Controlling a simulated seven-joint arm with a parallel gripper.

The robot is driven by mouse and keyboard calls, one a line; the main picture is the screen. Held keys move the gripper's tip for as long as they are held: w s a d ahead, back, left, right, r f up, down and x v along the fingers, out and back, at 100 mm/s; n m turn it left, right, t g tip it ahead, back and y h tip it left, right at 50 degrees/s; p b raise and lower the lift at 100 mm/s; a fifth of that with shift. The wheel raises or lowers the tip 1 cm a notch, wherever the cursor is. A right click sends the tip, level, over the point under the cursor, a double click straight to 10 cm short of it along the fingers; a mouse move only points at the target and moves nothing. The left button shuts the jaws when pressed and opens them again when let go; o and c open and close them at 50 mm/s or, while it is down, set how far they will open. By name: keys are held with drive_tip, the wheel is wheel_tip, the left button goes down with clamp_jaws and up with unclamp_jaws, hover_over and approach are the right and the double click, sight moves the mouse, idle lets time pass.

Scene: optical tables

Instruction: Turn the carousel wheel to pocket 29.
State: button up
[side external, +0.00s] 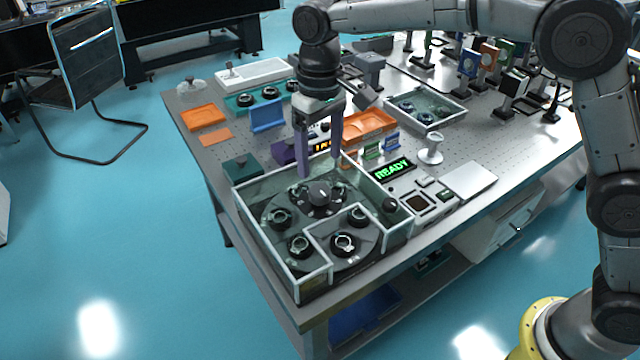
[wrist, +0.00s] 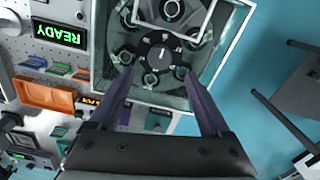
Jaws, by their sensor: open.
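The carousel wheel (side external: 349,263) is a dark round disc in a clear-walled box (side external: 240,206) at the table's front corner. It carries several round black holders with pale rings. A raised dark hub knob (side external: 319,193) stands at its centre; the hub also shows in the wrist view (wrist: 160,55) with small white numbers too small to read. My gripper (side external: 319,172) is above the back part of the box, fingers pointing down. In the wrist view my gripper (wrist: 160,80) has its fingers wide apart with nothing between them, near the hub. I cannot tell whether they touch anything.
A green READY display (side external: 392,169) stands right of the box, beside a small control unit (side external: 416,203). A dark green block (side external: 241,168) and an orange tray (side external: 368,126) lie behind the box. A clear tray (side external: 424,107) stands farther back. The box walls surround the wheel.

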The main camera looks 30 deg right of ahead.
sight(320, 190)
wheel_tip(320, 190, down, 8)
drive_tip(key=shift+r, duration=0.15)
idle(0.3)
clamp_jaws()
idle(0.4)
